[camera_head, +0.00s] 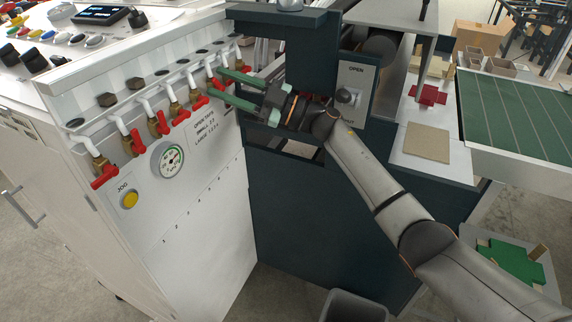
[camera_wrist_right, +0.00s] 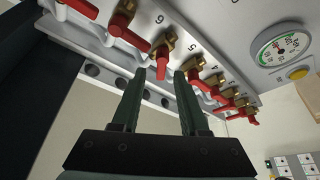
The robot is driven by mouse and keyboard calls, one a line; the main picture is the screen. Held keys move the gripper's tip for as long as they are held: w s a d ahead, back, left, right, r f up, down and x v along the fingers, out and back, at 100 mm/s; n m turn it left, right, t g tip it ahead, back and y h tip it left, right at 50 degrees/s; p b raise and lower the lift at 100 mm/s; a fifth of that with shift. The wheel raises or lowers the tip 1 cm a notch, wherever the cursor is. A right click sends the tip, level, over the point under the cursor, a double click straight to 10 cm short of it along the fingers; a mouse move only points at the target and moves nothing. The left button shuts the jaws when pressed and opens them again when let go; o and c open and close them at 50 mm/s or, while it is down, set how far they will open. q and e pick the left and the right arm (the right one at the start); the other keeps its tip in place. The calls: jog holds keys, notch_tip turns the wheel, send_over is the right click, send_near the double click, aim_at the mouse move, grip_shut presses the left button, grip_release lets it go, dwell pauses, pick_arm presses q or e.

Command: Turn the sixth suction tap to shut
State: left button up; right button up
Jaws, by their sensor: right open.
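A row of brass suction taps with red handles runs along the white panel. The sixth tap (camera_wrist_right: 160,58), beside the printed 6, has its red handle pointing towards my right gripper (camera_wrist_right: 160,73). It also shows in the head view (camera_head: 221,84). My right gripper (camera_head: 219,87) is open there, its two green fingers reaching in from the right. In the wrist view the handle's end lies at the gap between the fingertips, with a finger to either side. I cannot tell whether either finger touches it. My left gripper is not in view.
Neighbouring taps stand close on both sides, such as the fifth (camera_wrist_right: 198,84) and seventh (camera_wrist_right: 128,32). A pressure gauge (camera_head: 168,159) and a yellow jog button (camera_head: 129,200) sit below the row. A dark machine housing (camera_head: 300,220) stands right of the panel.

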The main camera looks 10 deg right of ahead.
jog(key=m+t, duration=0.1)
jog(key=m+t+p, duration=0.1)
jog(key=m, duration=0.3)
jog(key=shift+w+d+r+t, duration=0.1)
jog(key=shift+w+r+t, duration=0.15)
jog(key=shift+t, duration=0.15)
jog(key=m+t, duration=0.1)
jog(key=m, duration=0.1)
jog(key=m+t+h+p, duration=0.1)
jog(key=m, duration=0.2)
jog(key=shift+w+d+h, duration=0.15)
jog(key=shift+h, duration=0.15)
jog(key=f+b+v, duration=0.1)
jog(key=v, duration=1.2)
jog(key=s+d+f+m+t+h+b, duration=0.1)
jog(key=s+d+f+m+t+h, duration=0.1)
jog(key=f+h, duration=0.4)
jog(key=s+d+f+m+t+h+b, duration=0.2)
jog(key=s+f+m+h, duration=0.2)
jog(key=f, duration=1.2)
jog(key=shift+d+m+t+h, duration=0.3)
jog(key=shift+m+t+h, duration=0.1)
jog(key=shift+m+h, duration=0.95)
jog(key=shift+s, duration=0.1)
